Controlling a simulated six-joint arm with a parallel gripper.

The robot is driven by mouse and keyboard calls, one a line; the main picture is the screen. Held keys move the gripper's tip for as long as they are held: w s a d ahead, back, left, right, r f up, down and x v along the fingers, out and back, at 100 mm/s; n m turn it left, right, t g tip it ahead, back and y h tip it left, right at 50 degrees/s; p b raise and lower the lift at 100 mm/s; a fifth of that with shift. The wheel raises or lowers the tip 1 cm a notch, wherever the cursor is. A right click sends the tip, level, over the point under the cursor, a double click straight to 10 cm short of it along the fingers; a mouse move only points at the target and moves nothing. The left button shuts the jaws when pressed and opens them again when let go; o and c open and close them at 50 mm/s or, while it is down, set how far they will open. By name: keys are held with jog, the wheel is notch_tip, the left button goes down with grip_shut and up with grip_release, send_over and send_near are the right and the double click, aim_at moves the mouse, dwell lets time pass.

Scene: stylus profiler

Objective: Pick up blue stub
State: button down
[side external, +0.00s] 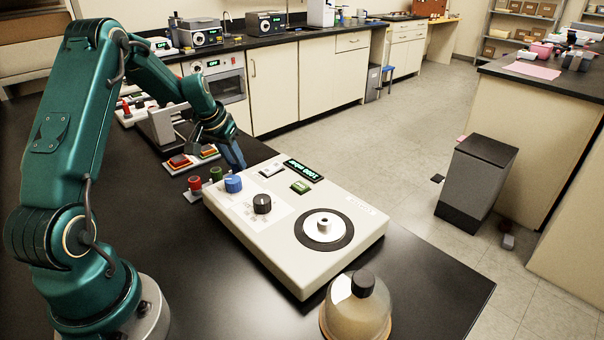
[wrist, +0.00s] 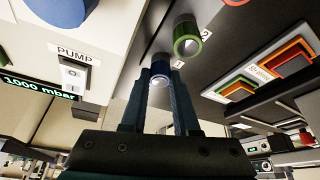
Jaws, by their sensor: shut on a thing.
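The blue stub (wrist: 160,67) is between my fingers in the wrist view, close to the label "1" on the dark holder (wrist: 222,28). My gripper (wrist: 160,84) is shut on it. Whether the stub still sits in the holder or is raised, I cannot tell. In the side view my gripper (side external: 238,163) points down behind the back left corner of the pale instrument, and the blue stub is hidden there. The green stub (wrist: 187,38) stands beside it by label "2"; it also shows in the side view (side external: 216,174).
A red stub (side external: 195,184) stands left of the green one. The pale instrument (side external: 352,240) has a blue knob (side external: 233,184), a black knob (side external: 262,203) and a round stage (side external: 323,226). Orange buttons (side external: 180,161) lie behind. A domed cover (side external: 356,308) stands in front.

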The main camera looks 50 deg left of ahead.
jog(key=shift+r, duration=0.55)
notch_tip(320, 180, up, 3)
jog(key=shift+w+f, duration=0.1)
jog(key=shift+f, duration=0.05)
jog(key=s+a+r, duration=0.5)
jog(key=s+r, duration=0.2)
jog(key=s, duration=0.3)
jog(key=shift+s+r, duration=0.15)
jog(key=shift+s, duration=0.15)
jog(key=shift+a, duration=0.1)
jog(key=c, duration=1.4)
grip_release()
jog(key=shift+c, duration=0.2)
grip_shut()
